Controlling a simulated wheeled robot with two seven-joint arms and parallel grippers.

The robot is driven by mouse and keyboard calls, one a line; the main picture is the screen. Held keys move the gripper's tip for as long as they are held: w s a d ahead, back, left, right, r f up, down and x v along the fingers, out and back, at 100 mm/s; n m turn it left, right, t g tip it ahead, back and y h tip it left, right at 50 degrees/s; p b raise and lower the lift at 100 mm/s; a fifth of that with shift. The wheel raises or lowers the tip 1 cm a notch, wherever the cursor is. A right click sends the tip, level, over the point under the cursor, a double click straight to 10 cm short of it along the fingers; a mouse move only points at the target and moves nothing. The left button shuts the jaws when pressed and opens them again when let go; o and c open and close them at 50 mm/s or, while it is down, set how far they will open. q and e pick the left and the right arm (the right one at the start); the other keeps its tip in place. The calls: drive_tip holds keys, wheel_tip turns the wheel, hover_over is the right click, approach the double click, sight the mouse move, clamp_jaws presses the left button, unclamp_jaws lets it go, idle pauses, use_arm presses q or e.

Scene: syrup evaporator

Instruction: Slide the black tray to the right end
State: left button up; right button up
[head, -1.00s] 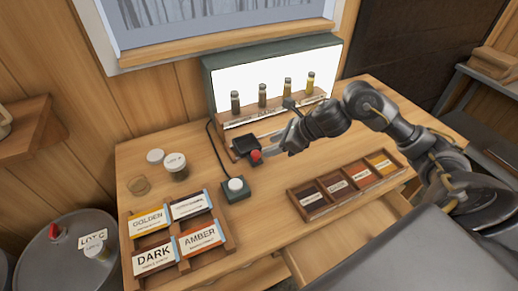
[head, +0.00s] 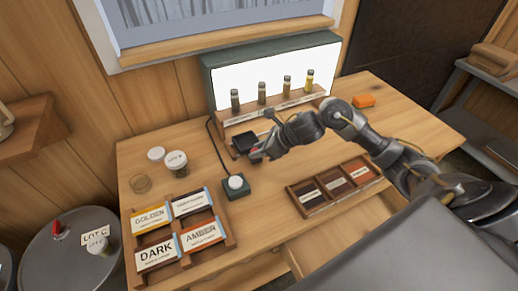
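The small black tray (head: 243,141) lies on the bench in front of the vial rack, near its left end. A red knob (head: 255,154) at its front right corner is mostly hidden by my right gripper (head: 258,151). That gripper is at the knob, beside the tray's right side; the fingers are too small and covered to tell whether they are open or shut on it. My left gripper is not in view.
The vial rack (head: 240,121) with several vials stands behind, before a lit panel. A white-buttoned box (head: 236,185) stands in front. Card holders lie left (head: 228,240) and right (head: 318,208). An orange block (head: 364,101) is at the back right. My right arm crosses the bench.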

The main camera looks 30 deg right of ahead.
clamp_jaws()
drive_tip(key=shift+d, duration=0.15)
